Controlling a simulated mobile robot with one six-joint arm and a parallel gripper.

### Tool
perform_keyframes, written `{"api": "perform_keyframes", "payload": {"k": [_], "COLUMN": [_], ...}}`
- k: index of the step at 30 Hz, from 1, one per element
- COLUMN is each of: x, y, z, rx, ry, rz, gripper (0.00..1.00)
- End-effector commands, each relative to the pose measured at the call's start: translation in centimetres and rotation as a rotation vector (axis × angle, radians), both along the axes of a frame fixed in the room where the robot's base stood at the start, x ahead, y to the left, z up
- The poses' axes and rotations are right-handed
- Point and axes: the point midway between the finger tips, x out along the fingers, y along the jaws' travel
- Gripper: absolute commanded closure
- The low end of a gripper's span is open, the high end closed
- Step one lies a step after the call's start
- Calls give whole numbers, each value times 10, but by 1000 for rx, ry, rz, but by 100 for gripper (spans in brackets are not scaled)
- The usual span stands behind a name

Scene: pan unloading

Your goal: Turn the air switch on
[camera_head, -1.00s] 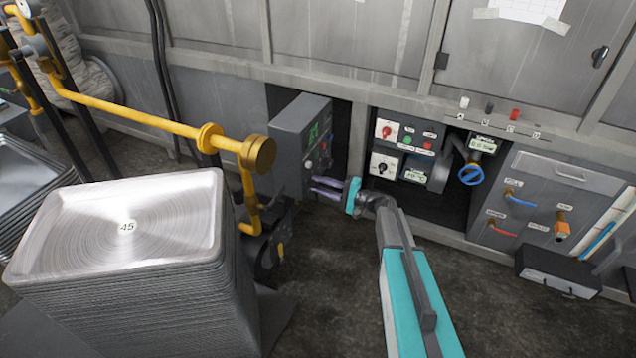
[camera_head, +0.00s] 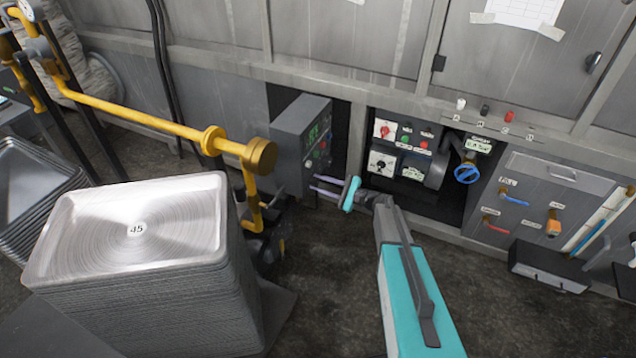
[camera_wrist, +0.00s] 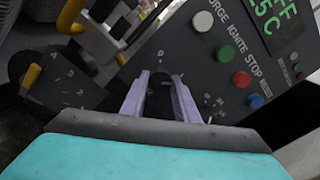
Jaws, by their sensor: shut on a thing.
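A dark grey control box (camera_head: 300,130) with a green display stands in the wall recess, left of the middle. In the wrist view its sloping panel (camera_wrist: 190,62) carries white, green, red and blue buttons beside the words PURGE, IGNITE and STOP. My gripper (camera_head: 314,183) reaches the front of this box. In the wrist view my gripper (camera_wrist: 160,82) has its two lilac fingers on either side of a black knob (camera_wrist: 159,100) and is shut on it. The knob's own label is not readable, so I cannot tell whether it is the air switch.
A tall stack of metal pans (camera_head: 135,225) stands at the left. A yellow pipe (camera_head: 150,118) crosses above it and ends near the box. Other switches (camera_head: 384,162) and a blue valve wheel (camera_head: 467,173) are to the right.

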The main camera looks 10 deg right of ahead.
Motion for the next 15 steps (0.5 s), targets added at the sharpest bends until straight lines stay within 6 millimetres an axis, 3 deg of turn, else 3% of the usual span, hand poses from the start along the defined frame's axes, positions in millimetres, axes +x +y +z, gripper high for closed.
{"api": "perform_keyframes", "payload": {"k": [11,12,15], "x": [2,2,2], "y": [-6,-6,-5], "z": [0,0,0], "rx": [5,5,4], "ry": [7,7,6], "rz": [-13,-13,-11], "gripper": [95,69,54]}}
